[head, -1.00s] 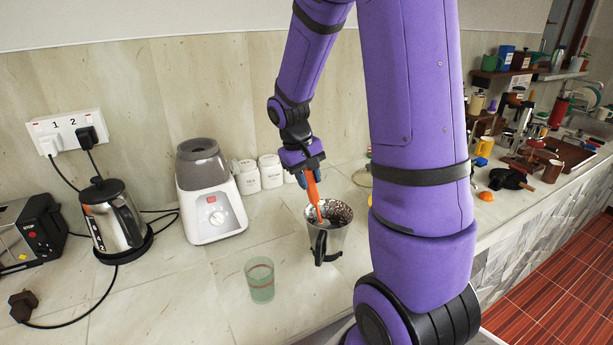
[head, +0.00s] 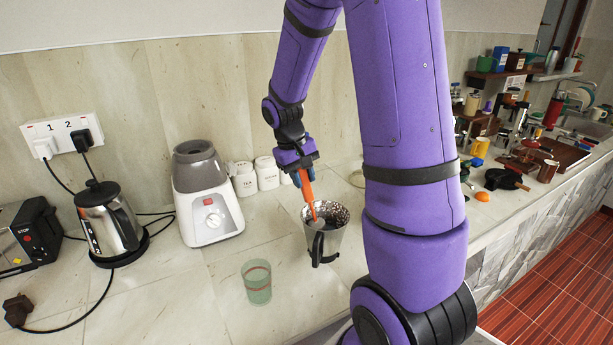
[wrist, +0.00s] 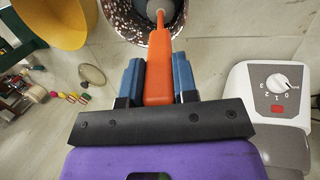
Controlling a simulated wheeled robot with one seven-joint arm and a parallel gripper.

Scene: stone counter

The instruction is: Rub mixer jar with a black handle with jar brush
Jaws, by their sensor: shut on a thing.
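The mixer jar (head: 329,241) is a metal cup with a black handle (head: 318,250) facing the front of the counter. It stands upright on the counter, and its open rim also shows at the top of the wrist view (wrist: 118,14). My gripper (head: 304,174) is above the jar, shut on the orange handle of the jar brush (head: 308,192). The brush points down, with its lower end inside the jar's mouth. In the wrist view the orange handle (wrist: 159,68) lies between the two blue fingers. Whether the brush head touches the jar wall cannot be told.
A green glass (head: 257,282) stands front left of the jar. The mixer base (head: 207,205) and white canisters (head: 267,173) stand behind. A kettle (head: 111,222) and toaster (head: 30,240) are at left. Utensils crowd the right counter (head: 520,160).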

